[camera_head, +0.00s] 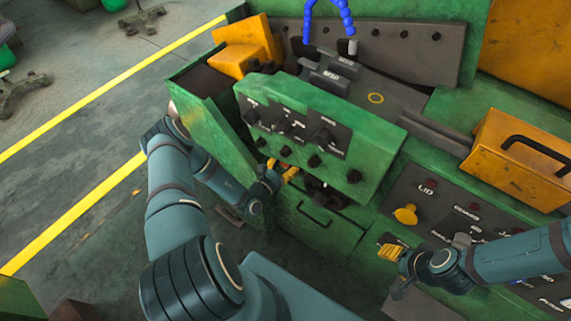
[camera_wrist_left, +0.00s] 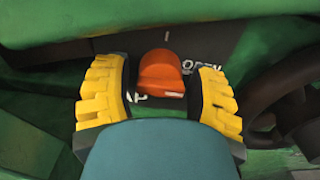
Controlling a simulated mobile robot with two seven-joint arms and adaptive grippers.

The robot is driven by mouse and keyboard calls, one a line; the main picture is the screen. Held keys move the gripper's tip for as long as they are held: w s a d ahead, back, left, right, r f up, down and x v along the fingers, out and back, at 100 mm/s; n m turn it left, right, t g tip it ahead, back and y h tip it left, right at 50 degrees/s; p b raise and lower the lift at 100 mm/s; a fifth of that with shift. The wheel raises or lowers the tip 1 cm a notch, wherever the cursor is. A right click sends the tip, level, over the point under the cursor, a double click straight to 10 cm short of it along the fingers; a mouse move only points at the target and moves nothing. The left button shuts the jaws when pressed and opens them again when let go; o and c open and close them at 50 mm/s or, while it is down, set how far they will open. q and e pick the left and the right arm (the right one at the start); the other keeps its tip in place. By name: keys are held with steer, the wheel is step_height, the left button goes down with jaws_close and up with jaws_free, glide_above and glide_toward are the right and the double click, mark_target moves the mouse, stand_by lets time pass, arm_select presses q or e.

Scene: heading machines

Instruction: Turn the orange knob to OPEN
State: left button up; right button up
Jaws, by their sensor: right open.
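The orange knob (camera_wrist_left: 162,75) shows in the left wrist view on a dark plate, with a white OPEN label (camera_wrist_left: 202,68) at its right. A second label at its lower left is partly hidden. The yellow fingers of my left gripper (camera_wrist_left: 158,97) stand apart, one on each side of the knob, with a visible gap on both sides. In the head view my left gripper (camera_head: 284,172) is at the lower front of the green control box, and the knob is hidden there. My right gripper (camera_head: 393,268) is open and empty in front of the lower right panel.
The green control box (camera_head: 370,150) carries several black knobs. The dark panel (camera_head: 420,190) at right has a yellow knob (camera_head: 405,214). A yellow box with a black handle (camera_head: 520,150) sits above it. A dark round part (camera_wrist_left: 290,105) is close to the right finger in the wrist view.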

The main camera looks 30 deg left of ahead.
arm_select(q)
steer(key=s, duration=1.2)
steer(key=shift+a, duration=0.45)
